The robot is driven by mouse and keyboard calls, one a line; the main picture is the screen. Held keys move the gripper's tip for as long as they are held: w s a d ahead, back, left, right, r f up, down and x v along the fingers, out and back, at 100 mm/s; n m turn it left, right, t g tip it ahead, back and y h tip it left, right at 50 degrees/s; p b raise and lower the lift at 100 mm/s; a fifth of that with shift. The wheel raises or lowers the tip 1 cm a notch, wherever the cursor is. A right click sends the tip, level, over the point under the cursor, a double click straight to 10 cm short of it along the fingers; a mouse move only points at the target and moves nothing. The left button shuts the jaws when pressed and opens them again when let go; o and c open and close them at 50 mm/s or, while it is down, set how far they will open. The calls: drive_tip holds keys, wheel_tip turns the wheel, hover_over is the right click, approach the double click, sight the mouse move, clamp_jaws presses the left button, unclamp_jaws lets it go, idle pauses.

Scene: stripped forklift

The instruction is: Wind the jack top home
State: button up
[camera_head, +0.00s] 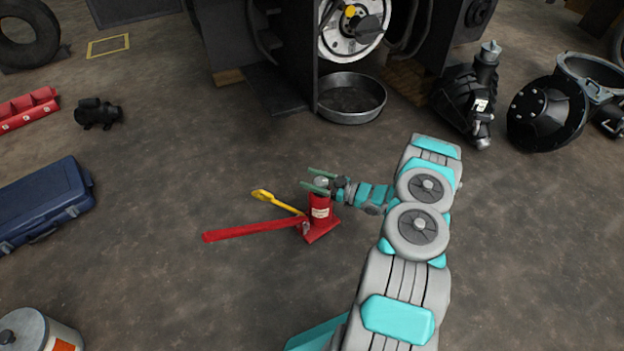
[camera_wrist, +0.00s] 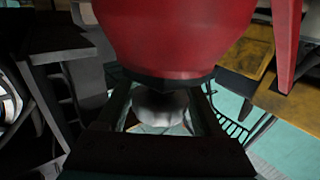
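The red bottle jack (camera_head: 319,211) stands upright on the floor in the middle of the head view, on a red base. Its pale metal top (camera_head: 321,182) sits above the red body. My gripper (camera_head: 314,180) reaches in from the right, with one green finger on each side of the top. In the wrist view the red body (camera_wrist: 180,35) hangs from above, and the rounded metal top (camera_wrist: 160,105) lies between my fingers (camera_wrist: 161,112). The fingers are apart; whether they press on the top is too dark to tell.
A long red bar (camera_head: 250,230) and a yellow-handled tool (camera_head: 276,202) lie left of the jack. A metal pan (camera_head: 350,98) sits by the forklift behind it. A blue case (camera_head: 45,205) is at the left. Floor around the jack is otherwise clear.

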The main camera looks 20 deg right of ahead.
sight(321, 177)
drive_tip(key=c, duration=1)
drive_tip(key=shift+w+m+t+h, duration=0.1)
drive_tip(key=shift+m+t+h, duration=0.2)
